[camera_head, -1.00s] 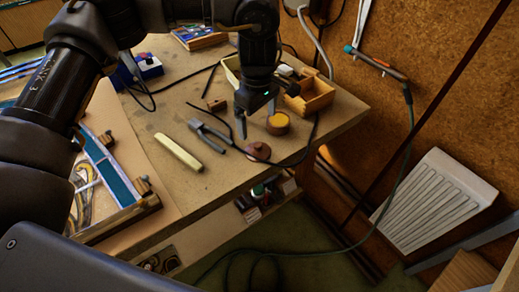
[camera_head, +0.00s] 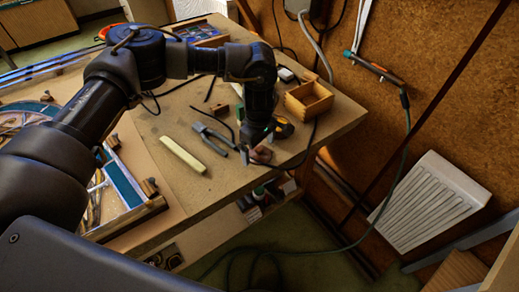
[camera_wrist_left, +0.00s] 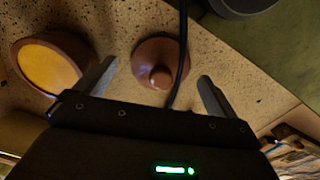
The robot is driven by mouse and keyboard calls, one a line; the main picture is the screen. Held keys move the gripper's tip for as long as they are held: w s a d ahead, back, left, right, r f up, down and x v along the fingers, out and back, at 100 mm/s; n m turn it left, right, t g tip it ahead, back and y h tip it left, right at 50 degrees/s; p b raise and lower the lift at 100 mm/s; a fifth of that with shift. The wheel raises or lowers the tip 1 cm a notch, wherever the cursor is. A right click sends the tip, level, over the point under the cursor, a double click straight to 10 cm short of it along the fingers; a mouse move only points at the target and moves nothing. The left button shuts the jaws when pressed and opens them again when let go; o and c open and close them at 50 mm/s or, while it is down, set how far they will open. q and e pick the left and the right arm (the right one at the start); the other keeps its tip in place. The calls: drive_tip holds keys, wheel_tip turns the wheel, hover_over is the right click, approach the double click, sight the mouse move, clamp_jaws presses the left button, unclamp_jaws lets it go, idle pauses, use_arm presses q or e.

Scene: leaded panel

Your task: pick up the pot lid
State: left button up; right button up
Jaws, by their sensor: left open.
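The pot lid (camera_wrist_left: 160,62) is a small reddish-brown disc with a round knob, lying on the bench top in the left wrist view. In the head view the pot lid (camera_head: 262,154) shows near the bench's front right edge, partly hidden by my gripper. My left gripper (camera_head: 257,148) is open and low over the lid. In the left wrist view its fingers (camera_wrist_left: 157,72) stand apart on either side of the lid, with nothing held. A brown pot with a yellow top (camera_wrist_left: 48,66) stands beside the left finger. My right gripper is not in view.
A dark cable (camera_wrist_left: 182,50) runs close by the lid, between it and one finger. Pliers (camera_head: 213,137), a pale bar (camera_head: 183,155) and a wooden box (camera_head: 308,98) lie around. A leaded panel in a frame (camera_head: 125,185) is at the left.

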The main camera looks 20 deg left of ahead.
use_arm(q)
drive_tip(key=shift+f, duration=0.3)
drive_tip(key=shift+c, duration=0.4)
drive_tip(key=c, duration=1)
